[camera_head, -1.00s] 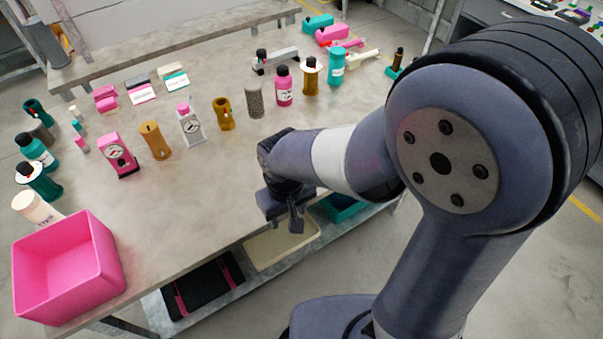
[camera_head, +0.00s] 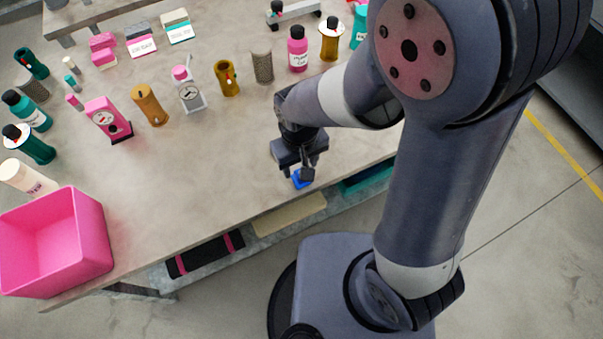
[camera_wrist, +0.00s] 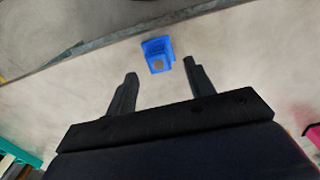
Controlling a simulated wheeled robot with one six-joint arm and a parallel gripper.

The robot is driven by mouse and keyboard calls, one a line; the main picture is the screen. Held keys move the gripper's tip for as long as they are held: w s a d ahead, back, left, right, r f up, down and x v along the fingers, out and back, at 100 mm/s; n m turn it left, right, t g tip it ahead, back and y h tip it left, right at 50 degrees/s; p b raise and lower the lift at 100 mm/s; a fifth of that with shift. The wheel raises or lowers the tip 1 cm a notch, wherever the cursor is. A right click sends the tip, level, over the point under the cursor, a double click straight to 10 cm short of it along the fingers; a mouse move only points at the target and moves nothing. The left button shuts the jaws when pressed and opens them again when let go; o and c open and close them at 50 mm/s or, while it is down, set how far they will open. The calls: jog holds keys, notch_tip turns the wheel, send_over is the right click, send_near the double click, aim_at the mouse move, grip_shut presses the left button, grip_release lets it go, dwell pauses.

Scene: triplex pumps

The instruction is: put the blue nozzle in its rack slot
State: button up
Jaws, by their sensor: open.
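The blue nozzle (camera_wrist: 158,54) lies on the grey tabletop near its front edge, just ahead of my fingertips and roughly centred between them in the wrist view. In the head view a small blue part of it (camera_head: 302,181) shows under my gripper (camera_head: 304,170), which hides the rest. In the wrist view my gripper (camera_wrist: 160,72) has its two black fingers wide apart with nothing between them. I cannot make out the nozzle's rack slot in either view.
A pink bin (camera_head: 55,240) stands at the table's front left corner. Several bottles, gauges and cylinders stand in rows behind my gripper, including a brown cylinder (camera_head: 149,104) and a pink bottle (camera_head: 297,48). The tabletop (camera_head: 200,165) left of my gripper is clear.

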jog(key=shift+s+d+f+p, duration=0.15)
jog(key=shift+f+p, duration=0.15)
jog(key=shift+f, duration=2.45)
jog(key=shift+c, duration=0.3)
jog(key=c, duration=0.8)
jog(key=shift+r, duration=0.2)
